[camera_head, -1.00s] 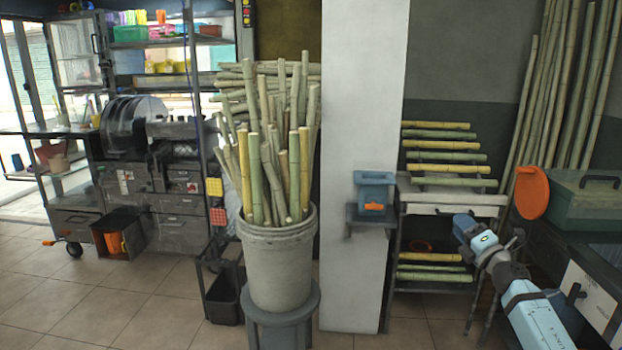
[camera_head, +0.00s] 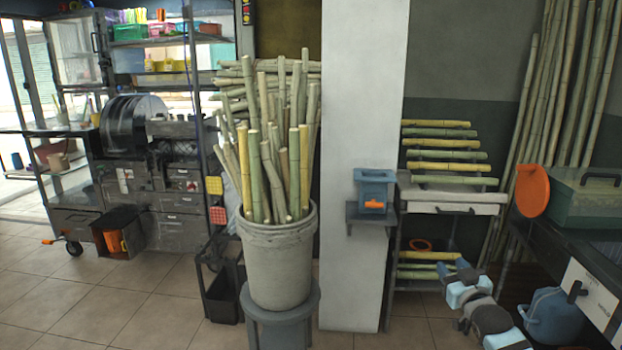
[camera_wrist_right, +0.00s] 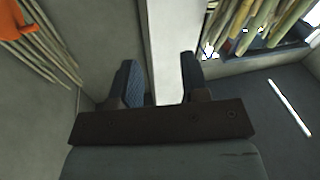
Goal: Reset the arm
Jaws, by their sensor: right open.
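My right arm (camera_head: 464,288), pale blue and grey, is at the lower right of the head view, in front of the low rack. Its gripper is small and unclear there. In the right wrist view my right gripper (camera_wrist_right: 158,72) is open, with two dark fingers well apart and nothing between them. The white pillar shows beyond the fingers. My left arm and gripper are not in view.
A grey bucket (camera_head: 279,262) of cane stalks stands on a stool (camera_head: 280,322) at centre. The white pillar (camera_head: 362,120) carries a small blue box (camera_head: 375,184). A rack (camera_head: 455,197) holds canes. A dark counter with a green case (camera_head: 590,195) is at right.

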